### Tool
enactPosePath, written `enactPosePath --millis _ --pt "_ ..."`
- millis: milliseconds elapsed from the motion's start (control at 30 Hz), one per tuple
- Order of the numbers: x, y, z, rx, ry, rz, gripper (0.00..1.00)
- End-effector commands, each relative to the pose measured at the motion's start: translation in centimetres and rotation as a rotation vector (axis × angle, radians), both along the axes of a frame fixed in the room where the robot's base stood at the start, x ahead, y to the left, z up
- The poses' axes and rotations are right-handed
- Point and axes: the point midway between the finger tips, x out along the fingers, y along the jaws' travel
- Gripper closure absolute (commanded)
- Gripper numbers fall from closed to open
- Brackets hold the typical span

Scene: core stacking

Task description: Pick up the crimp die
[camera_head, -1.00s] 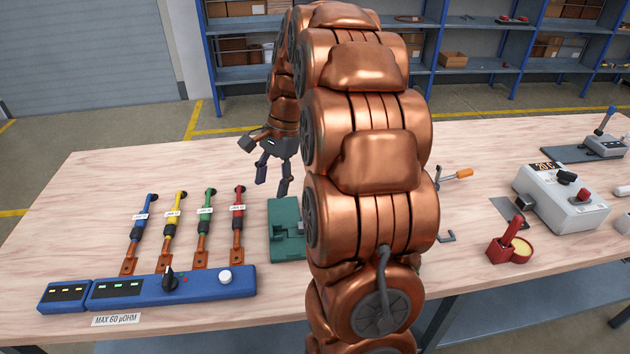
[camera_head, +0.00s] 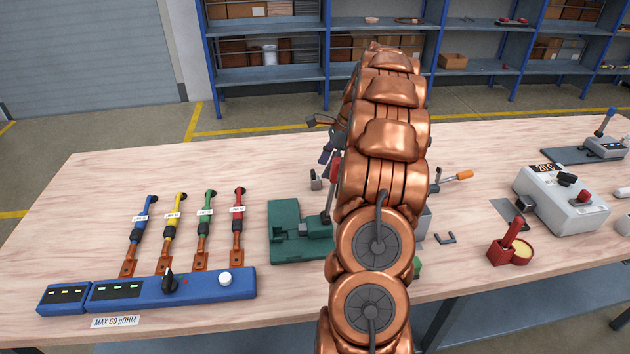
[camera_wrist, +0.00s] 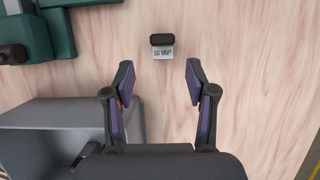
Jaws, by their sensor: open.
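A small block labelled 50 MM² with a dark rounded top, which looks like the crimp die (camera_wrist: 163,47), lies on the wooden table. In the wrist view it sits just beyond my fingertips, roughly centred between them. In the head view my arm hides much of the gripper, and a dark finger shows above the die.
The green press (camera_head: 288,236) stands left of the die. A grey open box (camera_wrist: 50,115) is close to my left finger in the wrist view. A blue console (camera_head: 200,285) with coloured cables is farther left. The table right of the die is bare in the wrist view.

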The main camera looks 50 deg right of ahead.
Motion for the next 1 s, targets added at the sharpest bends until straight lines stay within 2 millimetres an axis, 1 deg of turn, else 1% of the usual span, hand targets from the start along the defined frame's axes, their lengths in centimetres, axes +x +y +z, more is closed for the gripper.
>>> enactPosePath --millis 267,400,533,600,767,800,833,1000 --pt "0.8 1.1 -1.5 0.004 0.006 0.003 0.44" --pt "1.8 1.8 -3.0 0.003 0.003 0.003 0.44" --pt "2.1 2.3 -4.5 0.001 0.003 0.002 0.44" --pt "2.2 2.3 -4.8 -0.001 0.002 0.002 0.44" --pt "2.2 2.3 -4.8 -0.001 0.002 0.001 0.44" --pt "2.2 2.3 -4.8 -0.001 0.001 0.002 0.45" --pt "2.2 2.3 -4.8 0.0 0.001 0.001 0.48" --pt "2.2 2.3 -4.8 -0.001 0.001 0.002 0.66"
